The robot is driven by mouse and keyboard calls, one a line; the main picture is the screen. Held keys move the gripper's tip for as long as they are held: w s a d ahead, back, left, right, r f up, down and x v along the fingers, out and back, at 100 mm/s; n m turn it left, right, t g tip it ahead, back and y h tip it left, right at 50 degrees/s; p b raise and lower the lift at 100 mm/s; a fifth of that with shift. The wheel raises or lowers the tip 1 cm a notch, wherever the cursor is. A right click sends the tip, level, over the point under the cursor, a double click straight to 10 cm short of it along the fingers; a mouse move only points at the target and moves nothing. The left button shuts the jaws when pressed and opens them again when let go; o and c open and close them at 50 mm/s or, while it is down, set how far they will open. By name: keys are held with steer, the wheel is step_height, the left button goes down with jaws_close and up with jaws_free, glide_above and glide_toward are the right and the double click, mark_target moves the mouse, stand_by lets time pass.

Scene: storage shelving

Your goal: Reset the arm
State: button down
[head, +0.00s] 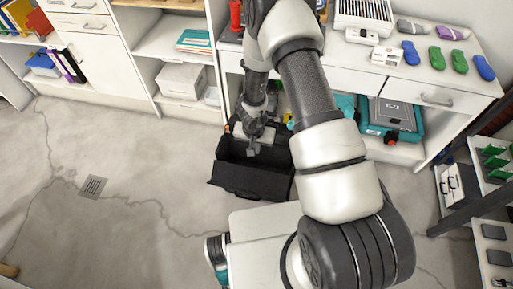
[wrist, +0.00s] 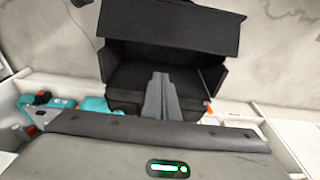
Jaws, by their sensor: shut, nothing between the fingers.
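My arm reaches forward from the lower right of the head view and bends down toward an open black bin (head: 250,181). My gripper (head: 252,150) is over the bin's opening, close to its far side. In the wrist view the fingers of my gripper (wrist: 162,82) are together, with nothing between them. The black bin (wrist: 172,30) fills the upper middle of that view, with its flap open. The part of the bin interior that I see looks dark and empty; the fingers hide some of it.
A white workbench (head: 450,90) stands behind, with blue and green items on top and a teal case (head: 392,120) on its lower shelf. White cabinets (head: 95,45) line the left back. A dark rack (head: 480,200) stands at right. The floor at left (head: 110,220) is clear.

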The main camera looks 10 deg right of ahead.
steer(key=w+a+r+n+t+y, duration=0.1)
steer(key=a+r+n+t+y, duration=0.15)
steer(key=r, duration=1.45)
steer(key=w+a+r+n+t+y, duration=0.1)
steer(key=a+r, duration=0.2)
steer(key=r, duration=1.3)
steer(key=s+d+r+n, duration=0.1)
steer(key=s+d+r, duration=0.1)
steer(key=s+r, duration=0.75)
steer(key=s+d+r+h, duration=0.1)
steer(key=s+d+r, duration=0.3)
steer(key=s, duration=0.3)
steer(key=s+d+r+h, duration=0.2)
steer(key=s+d+r, duration=0.2)
steer(key=s, duration=0.3)
step_height(320, 180, up, 15)
steer(key=p, duration=1.5)
steer(key=shift+w+f, duration=0.2)
steer(key=shift+w, duration=0.1)
steer(key=shift+s, duration=0.1)
